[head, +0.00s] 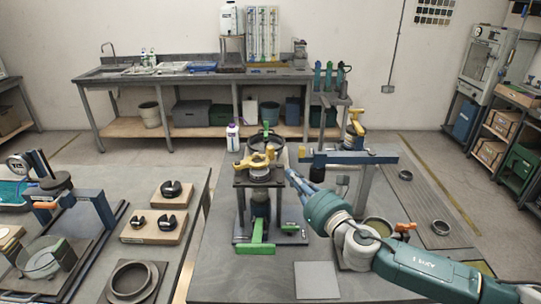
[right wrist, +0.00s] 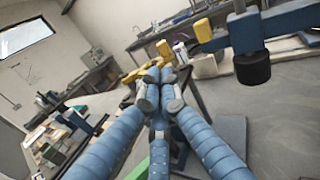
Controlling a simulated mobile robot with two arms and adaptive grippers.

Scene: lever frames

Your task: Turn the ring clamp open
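The ring clamp (head: 258,172), a ring with yellow lever parts, sits on top of a dark stand near the middle of the head view. Yellow parts of what seems to be the clamp (right wrist: 135,77) show just behind my fingertips in the right wrist view. My right gripper (head: 291,169) is just right of the clamp, its blue fingers pointing at it. In the right wrist view my right gripper (right wrist: 160,75) has its fingertips drawn together, with nothing clearly between them. Whether they touch the clamp cannot be told. My left gripper is out of view.
A blue beam fixture (head: 350,157) with a yellow knob (head: 356,121) stands right of the clamp. A white bottle (head: 232,137) stands behind it. A flat grey plate (head: 317,280) lies in front. Wooden blocks with black parts (head: 153,226) are at left.

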